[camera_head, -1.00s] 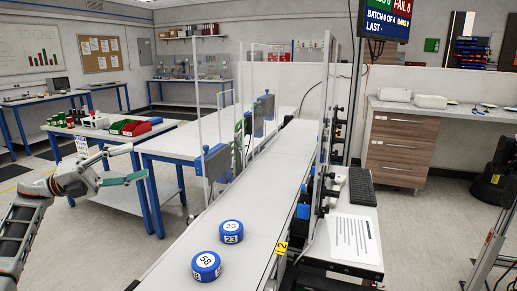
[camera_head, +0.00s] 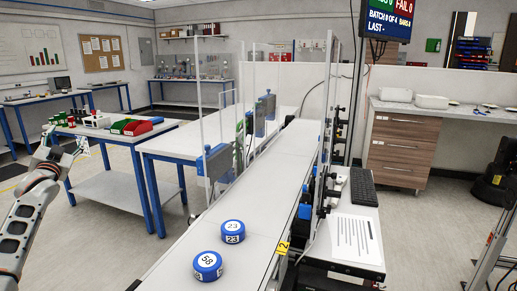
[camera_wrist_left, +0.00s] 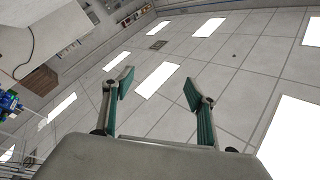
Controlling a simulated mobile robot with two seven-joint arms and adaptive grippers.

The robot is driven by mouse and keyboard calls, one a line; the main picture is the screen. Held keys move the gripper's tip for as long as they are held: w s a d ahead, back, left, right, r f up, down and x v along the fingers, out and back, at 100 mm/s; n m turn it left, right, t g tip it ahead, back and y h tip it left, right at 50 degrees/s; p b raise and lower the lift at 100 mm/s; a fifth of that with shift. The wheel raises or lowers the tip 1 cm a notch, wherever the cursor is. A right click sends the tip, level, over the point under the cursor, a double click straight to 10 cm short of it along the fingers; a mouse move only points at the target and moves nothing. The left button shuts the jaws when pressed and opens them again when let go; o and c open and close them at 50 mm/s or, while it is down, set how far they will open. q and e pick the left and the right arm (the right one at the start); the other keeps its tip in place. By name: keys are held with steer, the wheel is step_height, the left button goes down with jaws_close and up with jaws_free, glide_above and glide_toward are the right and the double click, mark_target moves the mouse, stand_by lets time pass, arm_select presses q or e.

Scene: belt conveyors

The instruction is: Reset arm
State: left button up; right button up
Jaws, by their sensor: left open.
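My left arm comes in from the left in the head view, with the left gripper (camera_head: 68,143) raised at the far left, beside the near blue-legged table and well away from the belt. In the left wrist view the left gripper (camera_wrist_left: 158,90) has its two green-padded fingers spread apart with nothing between them, and the camera faces the ceiling. My right gripper shows in neither view. Two blue round pucks with white tops lie on the belt conveyor (camera_head: 262,195): one marked 23 (camera_head: 233,231) and one marked 58 (camera_head: 208,265) closer to me.
A blue-legged table (camera_head: 110,187) stands left of the belt, with red and green bins (camera_head: 135,127) on it. A keyboard (camera_head: 362,187) and a printed sheet (camera_head: 352,238) lie right of the belt. A screen (camera_head: 385,20) hangs above. Open floor lies between left arm and belt.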

arm_select(q)
steer(key=s+d+f+g+h, duration=0.1)
steer(key=d+f+g, duration=0.15)
steer(key=f, duration=0.65)
steer(key=d+f+g+h, duration=0.1)
steer(key=d+f, duration=0.2)
steer(key=f, duration=0.6)
steer(key=s+d+f+m+h, duration=0.1)
steer(key=s+d+f, duration=0.35)
steer(key=f, duration=0.25)
steer(key=s+d+f+g+h, duration=0.1)
steer(key=s+d+f, duration=0.2)
steer(key=d+f, duration=0.3)
steer(key=s+d+f+m+h, duration=0.1)
steer(key=s+d+f, duration=0.3)
steer(key=f, duration=0.3)
steer(key=s+d+f+g+h, duration=0.2)
steer(key=s+d+f+h, duration=0.1)
steer(key=s+d+f, duration=1.1)
steer(key=s+d+f+g, duration=0.1)
steer(key=s+d, duration=0.2)
steer(key=s, duration=0.5)
steer(key=s+d+h, duration=0.1)
steer(key=s+d, duration=0.2)
steer(key=s, duration=0.4)
steer(key=s+d+f+g, duration=0.1)
steer(key=s+d, duration=0.3)
steer(key=s, duration=0.4)
steer(key=shift+s+f+n+g, duration=0.3)
steer(key=shift+s+f+g, duration=0.05)
